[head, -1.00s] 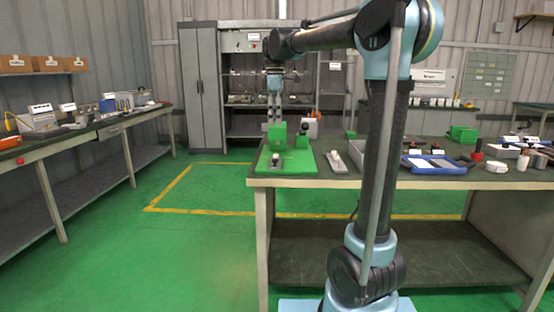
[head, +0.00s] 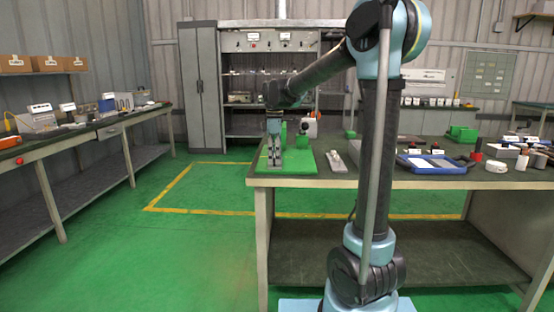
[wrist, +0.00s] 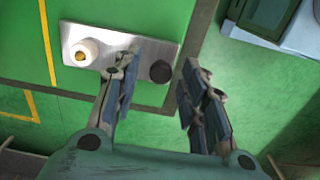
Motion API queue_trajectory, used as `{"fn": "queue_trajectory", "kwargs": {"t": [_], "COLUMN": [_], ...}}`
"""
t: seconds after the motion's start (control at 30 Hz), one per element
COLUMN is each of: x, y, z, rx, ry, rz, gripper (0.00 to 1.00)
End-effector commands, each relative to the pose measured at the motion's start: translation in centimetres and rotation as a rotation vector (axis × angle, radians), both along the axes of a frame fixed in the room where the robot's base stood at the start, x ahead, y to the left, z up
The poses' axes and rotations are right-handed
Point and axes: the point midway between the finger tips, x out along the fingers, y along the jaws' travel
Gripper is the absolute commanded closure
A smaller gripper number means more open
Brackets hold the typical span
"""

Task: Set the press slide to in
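The green press base plate (head: 302,160) lies at the left end of the workbench. In the wrist view a silver metal plate (wrist: 100,36) sits on the green surface. It carries a white round piece with a brass-coloured centre (wrist: 83,53) and a black knob (wrist: 160,71) at its right end. My gripper (wrist: 159,66) is open above it, one finger over the plate between the two pieces, the other right of the black knob. The knob appears between the fingertips; I see no contact. In the head view my gripper (head: 273,165) hides the slide.
A grey metal piece (head: 336,161) lies right of the press base. A blue tray (head: 432,171) and several small parts lie further right on the bench. The floor left of the bench is clear.

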Motion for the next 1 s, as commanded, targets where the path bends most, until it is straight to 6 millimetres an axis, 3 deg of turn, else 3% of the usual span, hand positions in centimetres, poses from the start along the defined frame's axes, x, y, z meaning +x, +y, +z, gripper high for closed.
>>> {"fn": "queue_trajectory", "kwargs": {"t": [0.4, 0.57, 0.8, 1.0], "x": [0.0, 0.0, 0.4, 3.2], "y": [-0.1, -0.1, -0.1, -0.2], "z": [-0.7, -0.7, -0.7, -0.6], "rx": [0.0, 0.0, 0.0, 0.0], "ry": [0.0, 0.0, 0.0, 0.0], "rz": [-0.001, -0.002, -0.003, -0.004], "gripper": [0.63, 0.99, 1.0, 1.0]}}
